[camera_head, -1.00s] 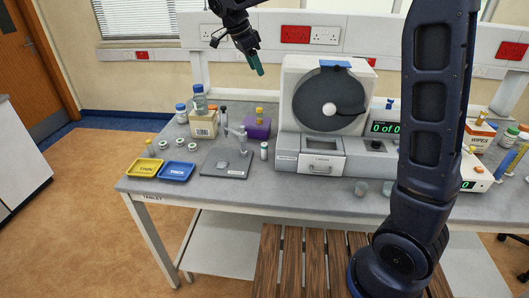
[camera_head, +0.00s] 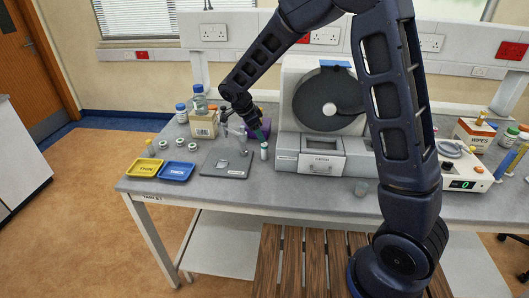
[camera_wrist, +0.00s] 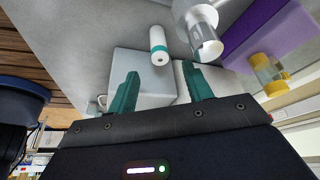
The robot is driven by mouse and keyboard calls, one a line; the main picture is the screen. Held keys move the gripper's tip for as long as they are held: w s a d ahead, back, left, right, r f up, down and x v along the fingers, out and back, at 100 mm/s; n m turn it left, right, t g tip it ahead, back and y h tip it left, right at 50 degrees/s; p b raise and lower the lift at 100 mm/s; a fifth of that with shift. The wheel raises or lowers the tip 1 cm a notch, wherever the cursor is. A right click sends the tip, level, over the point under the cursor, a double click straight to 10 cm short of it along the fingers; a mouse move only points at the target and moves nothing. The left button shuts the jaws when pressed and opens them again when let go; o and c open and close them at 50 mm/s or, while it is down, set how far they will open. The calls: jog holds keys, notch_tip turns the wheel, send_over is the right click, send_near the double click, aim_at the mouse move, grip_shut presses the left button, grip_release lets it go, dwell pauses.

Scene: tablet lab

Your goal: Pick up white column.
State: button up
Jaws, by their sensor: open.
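The white column (camera_head: 264,151) is a small upright white cylinder with a teal-green band. It stands on the grey bench, left of the large disc machine. In the wrist view the white column (camera_wrist: 158,43) shows beyond the fingertips, roughly in line with the gap between them. My gripper (camera_head: 260,134) has teal fingers and is just above and beside the column in the head view. In the wrist view my gripper (camera_wrist: 160,80) is open, with nothing between its fingers. I cannot tell whether a finger touches the column.
The disc machine (camera_head: 297,104) is close on the right. A purple box (camera_wrist: 262,28) and a yellow-capped vial (camera_wrist: 268,70) are near the gripper. A grey stand plate (camera_head: 226,170), yellow tray (camera_head: 145,168) and blue tray (camera_head: 176,172) lie to the left.

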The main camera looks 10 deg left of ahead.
aim_at(264, 144)
jog(key=x, duration=0.9)
jog(key=shift+d+f, duration=0.2)
jog(key=shift+f, duration=0.1)
jog(key=c, duration=1.1)
